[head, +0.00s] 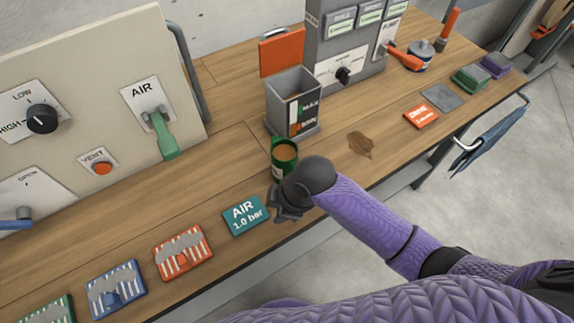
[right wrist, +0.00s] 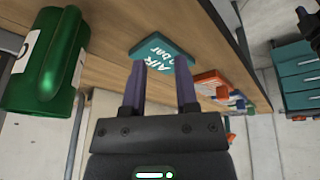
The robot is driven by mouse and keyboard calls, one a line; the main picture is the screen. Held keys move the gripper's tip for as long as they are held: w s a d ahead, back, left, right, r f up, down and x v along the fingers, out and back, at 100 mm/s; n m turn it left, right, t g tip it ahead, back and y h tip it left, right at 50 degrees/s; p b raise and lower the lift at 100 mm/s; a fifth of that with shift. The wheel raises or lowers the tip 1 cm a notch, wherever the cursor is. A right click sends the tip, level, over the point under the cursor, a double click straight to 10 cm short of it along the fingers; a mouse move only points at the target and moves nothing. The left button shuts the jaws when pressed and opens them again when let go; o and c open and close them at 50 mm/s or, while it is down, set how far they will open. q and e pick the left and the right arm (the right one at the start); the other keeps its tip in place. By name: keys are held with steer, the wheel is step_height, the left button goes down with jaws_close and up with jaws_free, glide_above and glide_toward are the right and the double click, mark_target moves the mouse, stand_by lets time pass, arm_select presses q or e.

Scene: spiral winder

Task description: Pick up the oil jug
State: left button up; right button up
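The oil jug (head: 284,151) is a green container with a brown round top, standing on the wooden bench just in front of a grey open box. My right gripper (head: 283,203) is dark and low beside the jug, at its near side; my forearm hides part of the jug's lower right. In the right wrist view the green jug (right wrist: 45,65), with its handle and a white label, is at the left, outside the fingers. My right gripper (right wrist: 160,85) has its two purple fingers apart with nothing between them. My left gripper is in neither view.
A teal AIR 1.0 bar plate (head: 245,215) lies by the gripper, with an orange striped block (head: 183,252) and others to its left. The grey box (head: 292,100) stands behind the jug. A brown stain (head: 360,144) marks the bench to the right.

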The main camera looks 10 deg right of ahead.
mark_target(289, 170)
steer(key=w+d+r+n+h, duration=0.1)
steer(key=r+n, duration=0.2)
steer(key=w+d+r+n+g+h, duration=0.1)
steer(key=w+d+r+n, duration=0.1)
steer(key=n, duration=0.1)
steer(key=w+d+r+n+h+p, duration=0.1)
steer(key=w+d+r+n, duration=0.1)
steer(key=r+n, duration=0.1)
steer(key=shift+w+d+r+g, duration=0.2)
steer(key=shift+r+g, duration=0.1)
steer(key=shift+g, duration=0.1)
steer(key=shift+d+f+n, duration=0.15)
steer(key=shift+f+n, duration=0.1)
steer(key=shift+n, duration=0.05)
steer(key=f+b, duration=0.3)
steer(key=f, duration=0.6)
steer(key=shift+a+f, duration=0.1)
steer(key=shift+a, duration=0.1)
steer(key=shift+c, duration=0.2)
jaws_close()
